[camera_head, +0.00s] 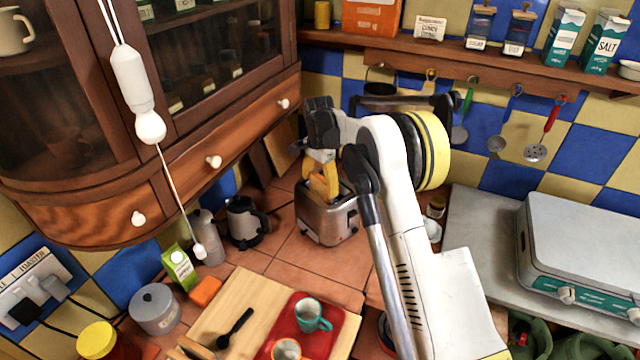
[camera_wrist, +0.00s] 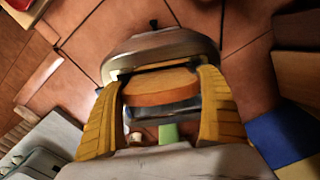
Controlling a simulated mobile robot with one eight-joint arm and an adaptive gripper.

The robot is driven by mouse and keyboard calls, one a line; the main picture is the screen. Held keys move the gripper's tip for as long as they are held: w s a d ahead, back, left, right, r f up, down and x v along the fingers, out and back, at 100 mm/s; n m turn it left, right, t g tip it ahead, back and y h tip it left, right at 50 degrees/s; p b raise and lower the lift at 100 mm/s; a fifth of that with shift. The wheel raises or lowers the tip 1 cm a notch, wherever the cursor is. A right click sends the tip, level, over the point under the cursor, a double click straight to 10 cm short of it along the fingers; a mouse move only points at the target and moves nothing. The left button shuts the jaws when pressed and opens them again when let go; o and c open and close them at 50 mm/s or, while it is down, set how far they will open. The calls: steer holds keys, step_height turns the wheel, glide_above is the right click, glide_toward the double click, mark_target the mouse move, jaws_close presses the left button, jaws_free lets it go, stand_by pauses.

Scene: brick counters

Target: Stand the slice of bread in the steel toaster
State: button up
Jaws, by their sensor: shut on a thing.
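The steel toaster (camera_head: 327,222) stands on the tiled counter below the cabinet. My gripper (camera_head: 323,185) is right over its top, pointing down. In the wrist view, the yellow fingers of my gripper (camera_wrist: 160,80) are on either side of the slice of bread (camera_wrist: 160,88), shut on it. The slice shows its tan-orange edge between the fingers. The toaster's rounded metal body (camera_wrist: 160,45) shows just beyond it, with the slice at its top opening. How deep the slice sits in the slot cannot be told; its lower part is hidden.
A wooden board (camera_head: 250,300) with a red tray (camera_head: 335,335) and mugs is in front. A small jar (camera_head: 436,207) is to the right. The wooden cabinet (camera_head: 180,160) hangs at upper left; bare tile lies before the toaster.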

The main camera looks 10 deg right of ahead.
steer(key=o, duration=0.9)
steer(key=shift+c, duration=0.2)
step_height(320, 180, up, 12)
steer(key=shift+s+a+r, duration=0.1)
